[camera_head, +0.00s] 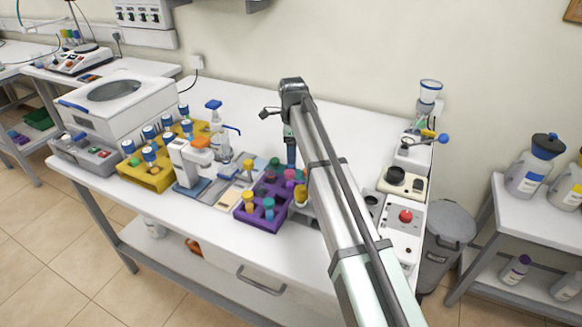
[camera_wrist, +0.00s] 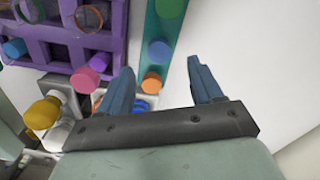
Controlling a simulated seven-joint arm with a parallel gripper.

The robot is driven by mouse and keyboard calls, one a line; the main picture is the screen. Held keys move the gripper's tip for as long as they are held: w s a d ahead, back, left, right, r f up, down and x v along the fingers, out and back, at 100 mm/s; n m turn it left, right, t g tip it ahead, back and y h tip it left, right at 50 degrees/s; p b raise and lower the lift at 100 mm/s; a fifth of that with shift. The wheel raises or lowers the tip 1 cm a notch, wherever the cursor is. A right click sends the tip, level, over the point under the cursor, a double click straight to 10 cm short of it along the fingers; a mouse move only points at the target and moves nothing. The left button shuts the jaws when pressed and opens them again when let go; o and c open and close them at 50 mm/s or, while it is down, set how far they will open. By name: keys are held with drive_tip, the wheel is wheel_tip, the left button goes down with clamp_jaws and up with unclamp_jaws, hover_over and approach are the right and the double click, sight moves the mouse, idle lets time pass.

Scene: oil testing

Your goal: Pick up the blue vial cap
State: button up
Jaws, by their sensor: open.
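Several blue caps are in view, and I cannot tell which one the task means. In the wrist view, a bright blue ribbed cap (camera_wrist: 143,103) is partly hidden behind my left finger and the gripper's dark bar. A flat blue round piece (camera_wrist: 160,52) lies on a green strip (camera_wrist: 151,30) between the fingers. A blue cap (camera_wrist: 14,47) shows at the edge of the purple rack (camera_wrist: 118,35). My gripper (camera_wrist: 162,67) is open, with nothing seen held between its fingers. In the head view, my gripper (camera_head: 291,155) points down behind the purple rack (camera_head: 243,217), partly hidden by my arm.
A pink cap (camera_wrist: 84,80), an orange cap (camera_wrist: 152,83) and a yellow cap (camera_wrist: 42,112) are near the fingers. In the head view, a yellow rack (camera_head: 140,180) with blue-capped vials stands left. The table behind my gripper is clear. Equipment with a red button (camera_head: 405,216) stands right.

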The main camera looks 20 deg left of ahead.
drive_tip(key=shift+f, duration=2.5)
drive_tip(key=c, duration=1.1)
drive_tip(key=shift+r, duration=0.15)
wheel_tip(320, 180, up, 9)
drive_tip(key=shift+n, duration=0.8)
drive_tip(key=s+a+r, duration=0.1)
drive_tip(key=s+a, duration=0.2)
drive_tip(key=a, duration=0.3)
drive_tip(key=s+a+r, duration=0.1)
drive_tip(key=s+a, duration=0.3)
drive_tip(key=a, duration=0.2)
drive_tip(key=s+a+r, duration=0.2)
drive_tip(key=s+a, duration=0.1)
drive_tip(key=a, duration=0.3)
drive_tip(key=shift+s+r, duration=0.1)
drive_tip(key=shift+s, duration=0.1)
drive_tip(key=shift+m, duration=0.7)
